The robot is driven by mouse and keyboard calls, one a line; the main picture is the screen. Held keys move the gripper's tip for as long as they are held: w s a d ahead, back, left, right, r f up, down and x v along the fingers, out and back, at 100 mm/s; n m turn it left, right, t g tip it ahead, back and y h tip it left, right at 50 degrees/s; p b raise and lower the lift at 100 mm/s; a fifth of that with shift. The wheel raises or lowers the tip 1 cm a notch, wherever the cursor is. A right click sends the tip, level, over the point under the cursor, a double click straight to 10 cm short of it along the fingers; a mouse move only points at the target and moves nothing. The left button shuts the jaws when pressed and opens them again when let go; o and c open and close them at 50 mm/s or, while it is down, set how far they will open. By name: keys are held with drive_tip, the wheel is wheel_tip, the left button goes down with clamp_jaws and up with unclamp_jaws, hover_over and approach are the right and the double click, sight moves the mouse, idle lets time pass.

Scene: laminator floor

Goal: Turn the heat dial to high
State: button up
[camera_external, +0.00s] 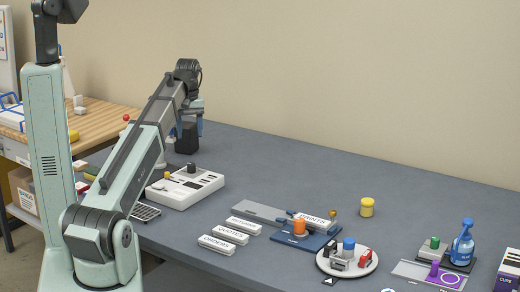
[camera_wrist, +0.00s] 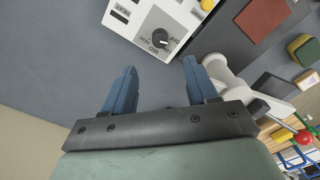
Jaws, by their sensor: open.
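The heat dial is a round black knob (camera_wrist: 160,39) on a white control box (camera_wrist: 130,22) in the wrist view. In the external view my gripper (camera_external: 189,132) is above and behind the box.
A white lever arm with a red ball (camera_wrist: 305,137) is close to the right finger side. A yellow button (camera_wrist: 207,5) is on the box. Label blocks (camera_external: 228,234) and an orange-knobbed blue device (camera_external: 300,240) lie to the right. The table's back right is mostly clear.

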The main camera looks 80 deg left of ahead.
sight(191, 164)
wheel_tip(191, 164, down, 12)
drive_tip(key=shift+r, duration=0.15)
idle(0.4)
drive_tip(key=shift+c, duration=0.3)
drive_tip(key=c, duration=1)
